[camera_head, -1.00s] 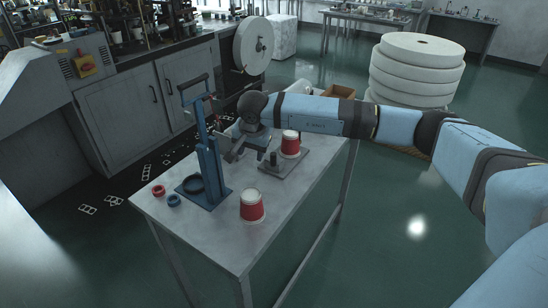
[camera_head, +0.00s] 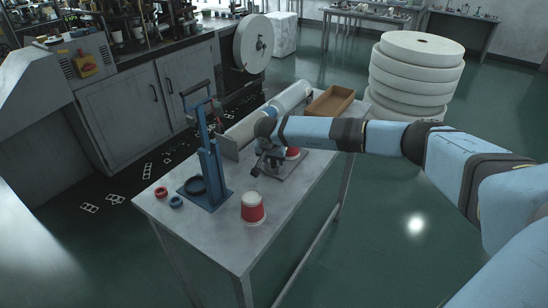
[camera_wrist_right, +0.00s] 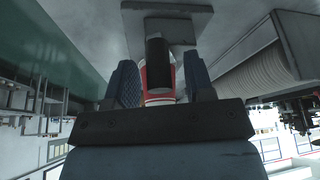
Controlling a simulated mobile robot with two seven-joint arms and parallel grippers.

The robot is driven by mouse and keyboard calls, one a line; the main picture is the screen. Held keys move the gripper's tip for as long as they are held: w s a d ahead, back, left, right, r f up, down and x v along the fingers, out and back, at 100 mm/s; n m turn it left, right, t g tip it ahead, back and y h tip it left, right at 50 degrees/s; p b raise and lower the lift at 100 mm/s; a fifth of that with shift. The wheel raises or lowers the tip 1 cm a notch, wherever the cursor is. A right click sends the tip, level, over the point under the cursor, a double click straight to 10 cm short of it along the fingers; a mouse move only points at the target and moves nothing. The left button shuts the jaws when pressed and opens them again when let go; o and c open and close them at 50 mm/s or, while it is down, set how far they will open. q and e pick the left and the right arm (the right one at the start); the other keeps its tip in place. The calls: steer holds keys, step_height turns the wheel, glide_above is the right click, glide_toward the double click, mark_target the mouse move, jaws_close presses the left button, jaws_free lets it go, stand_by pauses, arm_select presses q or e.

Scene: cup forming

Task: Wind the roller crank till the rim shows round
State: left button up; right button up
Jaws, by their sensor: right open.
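The rim roller's grey base plate (camera_head: 294,170) lies on the table, with a red-and-white cup (camera_head: 293,153) on it, mostly hidden by my right arm. My right gripper (camera_head: 268,167) is over the crank side of the roller. In the right wrist view, the two fingers (camera_wrist_right: 161,82) stand apart. The black crank handle (camera_wrist_right: 158,58) shows between them, with a gap on each side; the cup (camera_wrist_right: 145,82) is behind it. In the head view the handle is hidden by the gripper, and the cup's rim is too hidden to judge. My left gripper is out of view.
A second red-and-white cup (camera_head: 252,208) stands at the table's front. A blue lever press (camera_head: 210,170) stands to the left, with small red (camera_head: 161,192) and blue (camera_head: 175,201) rings beside it. A pale roll (camera_head: 290,98) and brown tray (camera_head: 331,102) are behind my arm.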

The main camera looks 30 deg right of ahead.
steer(key=shift+w+d+f, duration=0.1)
steer(key=shift+d+f, duration=0.05)
steer(key=shift+f, duration=0.3)
steer(key=shift+c, duration=0.3)
jaws_close()
